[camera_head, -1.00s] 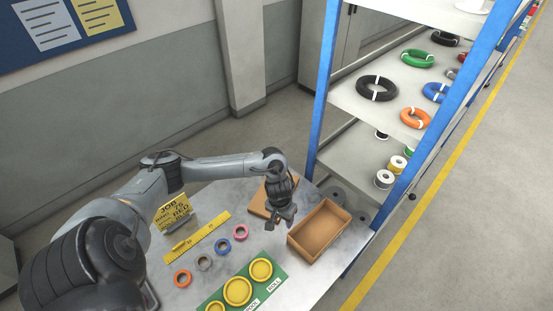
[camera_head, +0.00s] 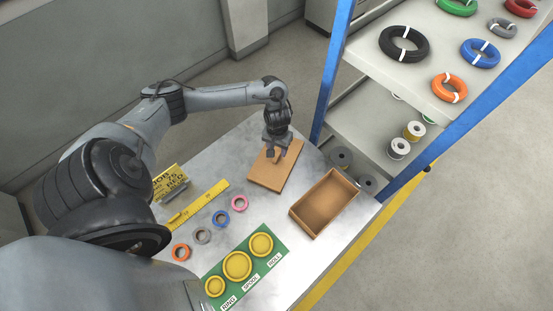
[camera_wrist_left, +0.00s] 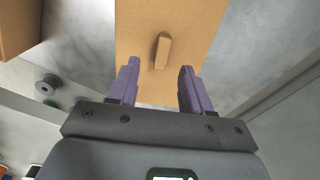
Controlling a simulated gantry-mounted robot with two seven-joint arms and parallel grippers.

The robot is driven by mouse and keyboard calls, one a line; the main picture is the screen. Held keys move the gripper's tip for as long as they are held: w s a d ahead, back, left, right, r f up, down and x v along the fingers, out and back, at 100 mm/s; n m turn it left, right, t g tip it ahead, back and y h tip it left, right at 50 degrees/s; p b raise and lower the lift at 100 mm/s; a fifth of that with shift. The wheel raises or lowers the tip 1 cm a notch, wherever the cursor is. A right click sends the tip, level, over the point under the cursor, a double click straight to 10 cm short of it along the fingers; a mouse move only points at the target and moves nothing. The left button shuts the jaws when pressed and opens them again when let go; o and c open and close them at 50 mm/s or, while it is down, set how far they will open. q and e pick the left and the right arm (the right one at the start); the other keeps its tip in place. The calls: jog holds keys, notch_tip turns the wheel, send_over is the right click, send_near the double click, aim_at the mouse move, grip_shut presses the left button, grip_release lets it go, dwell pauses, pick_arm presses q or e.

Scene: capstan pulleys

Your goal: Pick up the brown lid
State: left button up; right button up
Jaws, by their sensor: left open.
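The brown lid (camera_head: 268,172) lies flat on the grey table, left of the open brown box. In the left wrist view the lid (camera_wrist_left: 190,30) shows a small raised handle (camera_wrist_left: 162,51) in its middle. My left gripper (camera_head: 284,155) is over the far part of the lid in the head view. Its two purple fingers (camera_wrist_left: 160,85) are spread open, with the handle ahead of and between them and nothing held. I cannot tell the exact height of the fingers above the lid. My right gripper is in neither view.
The open brown box (camera_head: 345,187) stands right of the lid. A green board (camera_head: 211,302) with yellow pulleys, several coloured rings and a yellow ruler (camera_head: 181,216) lie nearer. A blue-posted shelf (camera_head: 435,95) with cable coils rises at the right.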

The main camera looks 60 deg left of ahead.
aim_at(277, 156)
pick_arm(q)
jog(key=shift+a+f+b, duration=0.2)
jog(key=shift+f+b, duration=0.4)
jog(key=shift+f, duration=2)
grip_shut()
